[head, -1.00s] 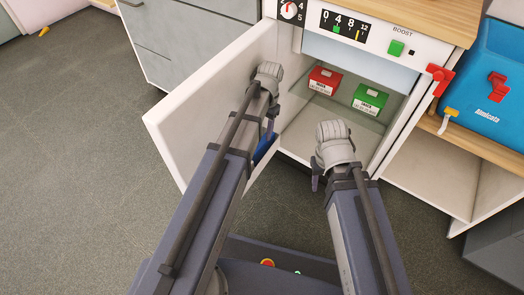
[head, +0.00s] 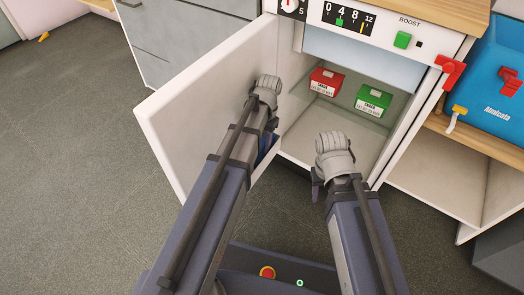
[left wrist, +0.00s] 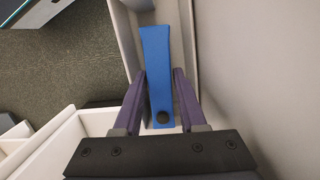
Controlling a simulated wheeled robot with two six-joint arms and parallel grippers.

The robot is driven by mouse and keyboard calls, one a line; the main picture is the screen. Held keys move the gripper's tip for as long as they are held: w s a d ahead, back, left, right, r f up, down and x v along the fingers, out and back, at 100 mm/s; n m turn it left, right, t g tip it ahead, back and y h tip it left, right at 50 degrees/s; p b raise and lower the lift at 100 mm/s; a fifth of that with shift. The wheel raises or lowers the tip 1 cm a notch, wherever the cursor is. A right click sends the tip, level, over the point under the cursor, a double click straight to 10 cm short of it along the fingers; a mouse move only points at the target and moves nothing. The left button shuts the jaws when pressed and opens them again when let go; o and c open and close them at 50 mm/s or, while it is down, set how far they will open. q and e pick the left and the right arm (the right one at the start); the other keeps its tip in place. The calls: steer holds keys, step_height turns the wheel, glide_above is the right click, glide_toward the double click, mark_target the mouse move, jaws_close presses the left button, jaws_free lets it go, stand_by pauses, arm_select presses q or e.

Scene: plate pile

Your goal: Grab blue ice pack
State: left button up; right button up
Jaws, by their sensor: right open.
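The blue ice pack (left wrist: 158,55) is a flat blue slab with a dark round spot near its lower end. In the left wrist view it stands between the two purple fingers of my left gripper (left wrist: 160,74). The fingers are apart, with a visible gap at the right finger; the left finger is close to its edge. In the head view only a blue sliver (head: 267,149) shows by the open door, mostly hidden by my left arm. My right gripper (head: 318,190) is open and empty in front of the cabinet opening.
The white cabinet door (head: 190,110) stands open on the left. Inside the cabinet are a red box (head: 326,81) and a green box (head: 374,100). A blue cooler (head: 500,70) with red latch stands at the right.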

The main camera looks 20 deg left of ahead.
arm_select(q)
jaws_close()
stand_by(0.5)
steer(key=shift+d+r+p, duration=0.25)
steer(key=shift+r+p, duration=3.35)
